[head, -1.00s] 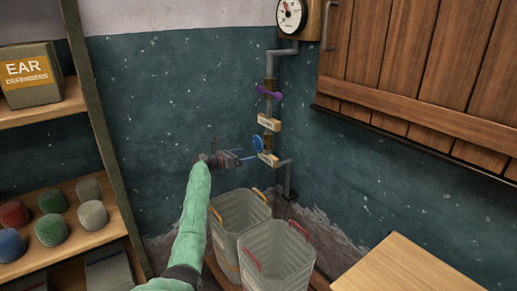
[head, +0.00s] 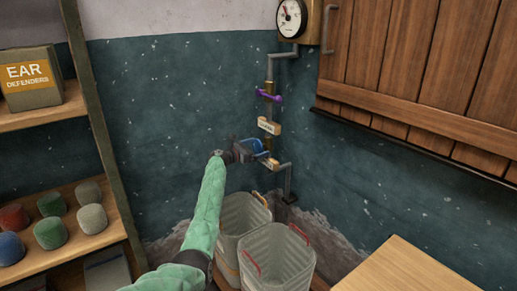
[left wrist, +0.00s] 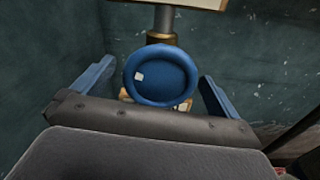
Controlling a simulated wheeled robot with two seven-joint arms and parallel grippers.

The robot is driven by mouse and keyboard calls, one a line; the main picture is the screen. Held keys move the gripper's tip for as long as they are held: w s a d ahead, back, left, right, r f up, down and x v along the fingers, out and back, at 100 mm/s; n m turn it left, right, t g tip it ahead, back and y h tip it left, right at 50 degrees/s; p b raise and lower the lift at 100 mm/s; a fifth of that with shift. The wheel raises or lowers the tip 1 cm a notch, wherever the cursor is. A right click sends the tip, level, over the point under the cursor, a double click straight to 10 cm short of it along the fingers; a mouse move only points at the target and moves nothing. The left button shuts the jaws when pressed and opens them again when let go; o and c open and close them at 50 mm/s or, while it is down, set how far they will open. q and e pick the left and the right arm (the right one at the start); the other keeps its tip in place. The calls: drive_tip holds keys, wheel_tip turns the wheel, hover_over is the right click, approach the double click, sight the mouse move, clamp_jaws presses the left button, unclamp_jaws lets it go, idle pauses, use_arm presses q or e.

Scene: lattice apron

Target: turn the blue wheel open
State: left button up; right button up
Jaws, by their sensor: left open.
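The blue wheel (head: 254,146) sits low on the vertical pipe by the corner, partly hidden by my left gripper in the head view. In the left wrist view the blue wheel (left wrist: 160,76) is a round disc with a raised rim and a small white mark at its left. My left gripper (head: 262,149) is open, its blue fingers (left wrist: 155,88) one on each side of the wheel with gaps showing. I cannot tell whether the fingertips reach past the rim. My right gripper is not in view.
A purple handle (head: 268,97) sits higher on the same pipe, below a gauge (head: 291,17). Two pale bins (head: 275,262) stand below. A wooden cabinet (head: 420,75) is at the right, a shelf (head: 100,235) at the left, and a wooden top (head: 400,270) at lower right.

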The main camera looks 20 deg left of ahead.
use_arm(q)
drive_tip(key=shift+w+d, duration=0.35)
drive_tip(key=shift+w, duration=0.15)
